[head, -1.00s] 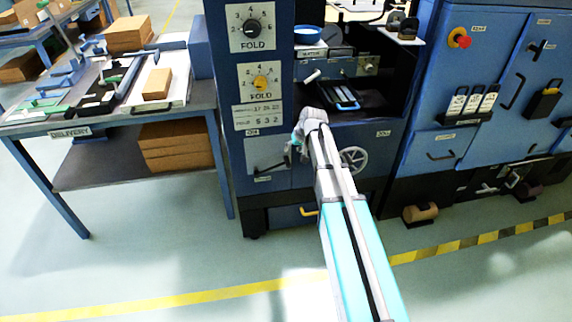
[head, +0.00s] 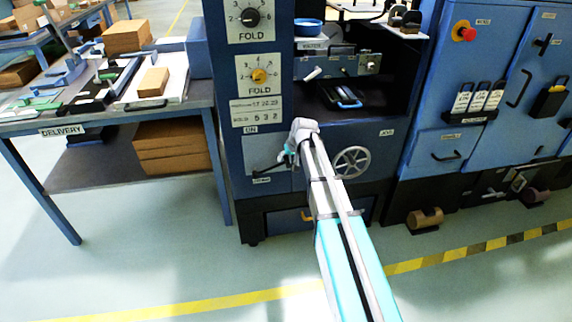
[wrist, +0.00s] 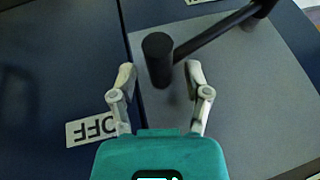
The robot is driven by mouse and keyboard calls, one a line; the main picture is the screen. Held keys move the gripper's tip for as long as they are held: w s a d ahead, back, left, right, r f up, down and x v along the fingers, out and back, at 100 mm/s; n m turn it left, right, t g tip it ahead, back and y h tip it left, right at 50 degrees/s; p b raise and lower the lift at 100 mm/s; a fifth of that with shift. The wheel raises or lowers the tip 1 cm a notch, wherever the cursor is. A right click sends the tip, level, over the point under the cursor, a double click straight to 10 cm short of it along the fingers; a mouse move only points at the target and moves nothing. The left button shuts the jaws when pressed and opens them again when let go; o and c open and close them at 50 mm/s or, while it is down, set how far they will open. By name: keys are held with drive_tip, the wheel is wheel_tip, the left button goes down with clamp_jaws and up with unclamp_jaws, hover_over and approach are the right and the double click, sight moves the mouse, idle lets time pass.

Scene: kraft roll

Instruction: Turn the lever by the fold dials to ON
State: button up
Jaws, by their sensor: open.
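The lever is a black rod with a thick cylindrical black grip (wrist: 158,62), mounted on a grey plate (wrist: 245,110). In the wrist view the rod runs from a pivot at the upper right to the grip, whose end lies toward the OFF label (wrist: 91,128). In the head view the lever (head: 268,169) is small and partly covered by my gripper, low on the plate; the ON label (head: 250,129) is above. My gripper (wrist: 160,72) is open, with a fingertip on either side of the grip and visible gaps. It also shows in the head view (head: 285,156).
The fold dials (head: 259,75) are on the blue panel above the plate. A spoked handwheel (head: 352,161) is right of my gripper. The delivery table (head: 105,115) stands at the left, with boxes below. The floor in front is clear.

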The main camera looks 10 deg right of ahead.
drive_tip(key=shift+w+a+f, duration=0.1)
drive_tip(key=shift+w+f, duration=0.1)
drive_tip(key=shift+f, duration=0.25)
drive_tip(key=shift+c, duration=0.2)
clamp_jaws()
drive_tip(key=shift+a, duration=0.1)
